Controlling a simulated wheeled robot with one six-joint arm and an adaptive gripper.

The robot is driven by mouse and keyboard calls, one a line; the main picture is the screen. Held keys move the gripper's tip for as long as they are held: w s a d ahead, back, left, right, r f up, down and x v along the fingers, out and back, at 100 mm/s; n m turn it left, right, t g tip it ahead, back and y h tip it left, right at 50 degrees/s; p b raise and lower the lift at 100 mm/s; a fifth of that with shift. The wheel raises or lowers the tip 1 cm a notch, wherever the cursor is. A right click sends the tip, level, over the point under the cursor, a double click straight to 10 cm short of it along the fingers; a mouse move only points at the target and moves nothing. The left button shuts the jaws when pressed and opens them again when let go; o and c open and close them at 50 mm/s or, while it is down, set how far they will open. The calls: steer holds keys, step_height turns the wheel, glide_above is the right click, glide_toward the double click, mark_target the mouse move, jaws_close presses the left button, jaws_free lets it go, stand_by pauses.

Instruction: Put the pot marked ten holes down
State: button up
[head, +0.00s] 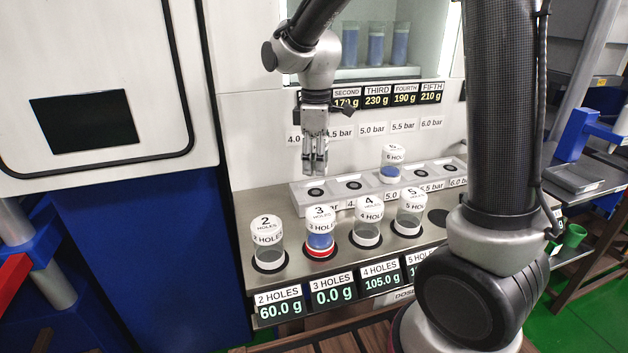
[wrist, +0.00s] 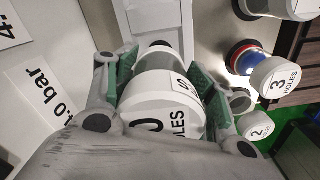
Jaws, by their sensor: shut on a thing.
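The pot whose cap shows "0 HOLES" (wrist: 160,112), with the start of the number hidden, is between the green pads of my gripper (wrist: 165,85) in the wrist view. Its cap faces the camera and its clear body is beyond. In the head view my gripper (head: 315,168) points down above the left part of the grey rail (head: 302,200), and I cannot make out the held pot there. The rail has dark round seats, two bare ones (head: 316,191) (head: 354,185) near my gripper. A pot marked 6 holes (head: 391,165) with blue content stands farther right on it.
Pots marked 2 (head: 267,243), 3 (head: 320,232), 4 (head: 368,222) and 5 holes (head: 410,212) stand along the front counter. The 3-hole pot has blue content and a red base. An empty dark seat (head: 438,217) is at the right. Bar labels (head: 372,128) line the wall.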

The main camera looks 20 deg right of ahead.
mark_target(316, 193)
steer(key=shift+f, duration=2.75)
steer(key=shift+f, duration=0.1)
steer(key=o, duration=1.2)
